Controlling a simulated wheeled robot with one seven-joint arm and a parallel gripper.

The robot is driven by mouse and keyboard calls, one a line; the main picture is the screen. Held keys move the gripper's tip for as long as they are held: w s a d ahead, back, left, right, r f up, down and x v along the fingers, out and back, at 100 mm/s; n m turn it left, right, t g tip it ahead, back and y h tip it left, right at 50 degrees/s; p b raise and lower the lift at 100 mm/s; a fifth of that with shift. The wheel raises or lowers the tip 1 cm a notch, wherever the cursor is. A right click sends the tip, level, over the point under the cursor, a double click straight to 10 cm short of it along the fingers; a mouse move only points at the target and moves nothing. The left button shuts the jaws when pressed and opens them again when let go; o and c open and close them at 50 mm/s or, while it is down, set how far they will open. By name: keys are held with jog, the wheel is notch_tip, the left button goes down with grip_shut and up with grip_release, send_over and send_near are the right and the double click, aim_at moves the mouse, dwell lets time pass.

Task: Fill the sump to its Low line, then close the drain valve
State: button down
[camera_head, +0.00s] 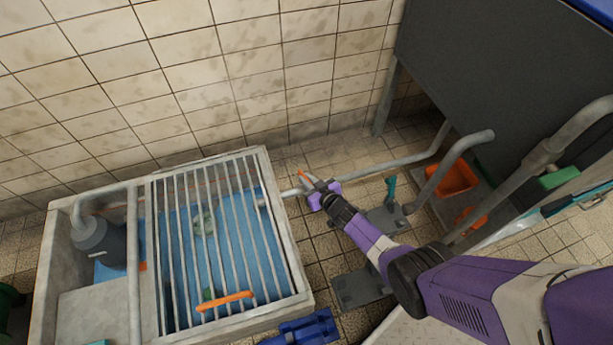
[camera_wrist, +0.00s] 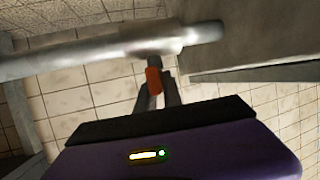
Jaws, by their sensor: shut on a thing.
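The sump (camera_head: 282,215) is a pale concrete basin at the lower left of the head view, with blue water (camera_head: 228,262) under a barred grate (camera_head: 170,240). I cannot make out a Low line; a small orange patch (camera_head: 143,266) shows near the pump side. A grey pipe (camera_head: 385,165) runs to the sump's right wall. My gripper (camera_head: 314,190) is at this pipe, shut on an orange valve lever (camera_head: 304,176). In the wrist view the lever (camera_wrist: 153,80) sits between my fingers, below the pipe (camera_wrist: 90,58). Whether this valve is open is unclear.
A grey pump (camera_head: 98,240) stands in the sump's left bay. A teal-handled item (camera_head: 390,190), a blue object (camera_head: 305,330) and orange bins (camera_head: 455,180) are around my arm. A dark tank (camera_head: 500,70) stands at right.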

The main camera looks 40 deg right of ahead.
jog(key=shift+a, duration=0.1)
jog(key=c, duration=1.5)
grip_release()
jog(key=shift+r, duration=0.1)
jog(key=shift+s, duration=0.15)
jog(key=shift+p+v, duration=2.9)
jog(key=shift+v, duration=0.9)
